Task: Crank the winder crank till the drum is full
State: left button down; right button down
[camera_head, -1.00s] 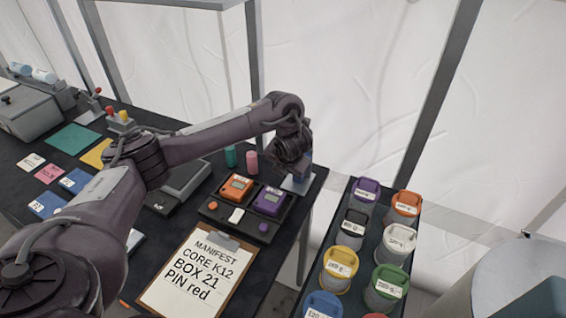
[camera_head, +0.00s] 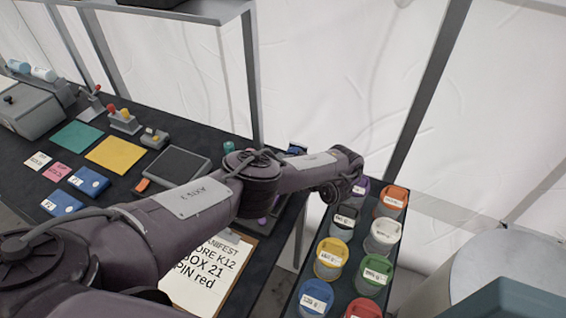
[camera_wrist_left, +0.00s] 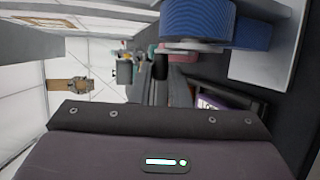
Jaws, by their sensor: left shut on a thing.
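The winder shows in the left wrist view as a ribbed blue drum (camera_wrist_left: 197,20) with a pale flange below it and a light grey bracket (camera_wrist_left: 258,68) beside it. In the head view only a small blue part of the winder (camera_head: 297,149) shows behind my left arm. My left gripper (camera_wrist_left: 156,82) is close beside the drum, its dark fingers shut on the winder crank, which the fingers mostly hide. In the head view my left wrist is at the table's right end, and the fingers are hidden. My right gripper is not in view.
A tray of lidded jars, including a yellow one (camera_head: 331,258), stands right of the table, close to my left wrist. The manifest clipboard (camera_head: 205,270) is partly under my arm. A grey scale-like pad (camera_head: 178,166) and coloured mats, one yellow (camera_head: 116,154), lie left.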

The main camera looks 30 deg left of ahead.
pick_arm(q)
jog(key=shift+d+m+t+y+b, duration=0.2)
jog(key=shift+d+m+y+b, duration=0.1)
jog(key=shift+y+b, duration=0.6)
jog(key=shift+d+m+t+y+b, duration=0.25)
jog(key=shift+y+b, duration=0.45)
jog(key=shift+b, duration=0.4)
jog(key=shift+a, duration=0.1)
jog(key=c, duration=1.4)
grip_release()
jog(key=shift+r, duration=0.1)
jog(key=shift+o, duration=0.2)
jog(key=v, duration=0.7)
jog(key=shift+d, duration=0.3)
